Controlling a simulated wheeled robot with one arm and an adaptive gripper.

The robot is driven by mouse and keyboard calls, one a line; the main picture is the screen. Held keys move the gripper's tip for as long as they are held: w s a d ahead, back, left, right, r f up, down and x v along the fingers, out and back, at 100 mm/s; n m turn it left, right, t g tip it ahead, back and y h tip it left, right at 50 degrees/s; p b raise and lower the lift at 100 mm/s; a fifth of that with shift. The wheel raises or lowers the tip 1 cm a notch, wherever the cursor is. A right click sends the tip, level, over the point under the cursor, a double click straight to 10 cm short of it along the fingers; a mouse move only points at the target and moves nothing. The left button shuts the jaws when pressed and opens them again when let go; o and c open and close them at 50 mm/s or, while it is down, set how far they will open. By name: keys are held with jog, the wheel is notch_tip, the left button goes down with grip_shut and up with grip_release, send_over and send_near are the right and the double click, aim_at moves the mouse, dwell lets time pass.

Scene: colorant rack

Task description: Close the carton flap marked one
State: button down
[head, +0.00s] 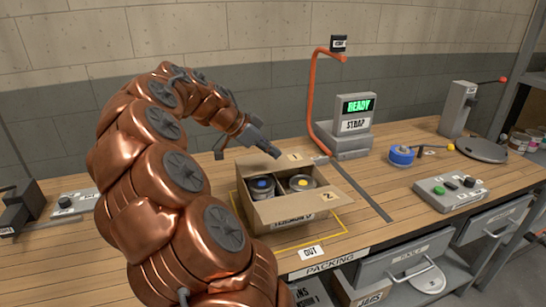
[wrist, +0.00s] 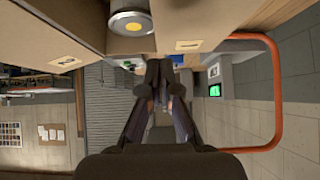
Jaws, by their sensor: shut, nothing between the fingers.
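The open cardboard carton (head: 275,213) stands on the bench with its top open and two round tins inside, one with a blue dot (head: 261,184) and one with a yellow dot (head: 302,183). The flap marked one (head: 283,160) stands out at the carton's far side. In the wrist view, the shut fingertips (wrist: 160,68) are near a labelled cardboard flap (wrist: 205,30) and the yellow-dot tin (wrist: 130,22).
A yellow outline (head: 317,243) surrounds the carton on the bench. Behind it stand the strap machine (head: 352,137) showing READY and its orange arch (head: 311,85). A blue tape roll (head: 401,156) and a button box (head: 450,191) lie to the right.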

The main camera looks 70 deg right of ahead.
jog(key=b+v, duration=0.1)
jog(key=v, duration=1)
jog(key=shift+d+r, duration=0.4)
jog(key=shift+s+a, duration=0.1)
jog(key=shift+s, duration=0.05)
jog(key=a+f+n+t+y+p, duration=0.25)
jog(key=a+n, duration=0.55)
jog(key=a, duration=0.5)
jog(key=a+f+n+t+y+p, duration=0.15)
jog(key=a+f+n, duration=0.25)
jog(key=a+n, duration=0.6)
jog(key=s+a+f+n+y+p, duration=0.1)
jog(key=s+a+f+n, duration=0.2)
jog(key=a, duration=0.6)
jog(key=s+a+f+n+y+p, duration=0.1)
jog(key=s+a+f+n, duration=0.3)
jog(key=a, duration=0.6)
jog(key=s+n+p, duration=0.1)
jog(key=s+n, duration=0.1)
jog(key=s, duration=0.1)
jog(key=shift+a+n+t, duration=0.15)
jog(key=shift+n+t, duration=0.25)
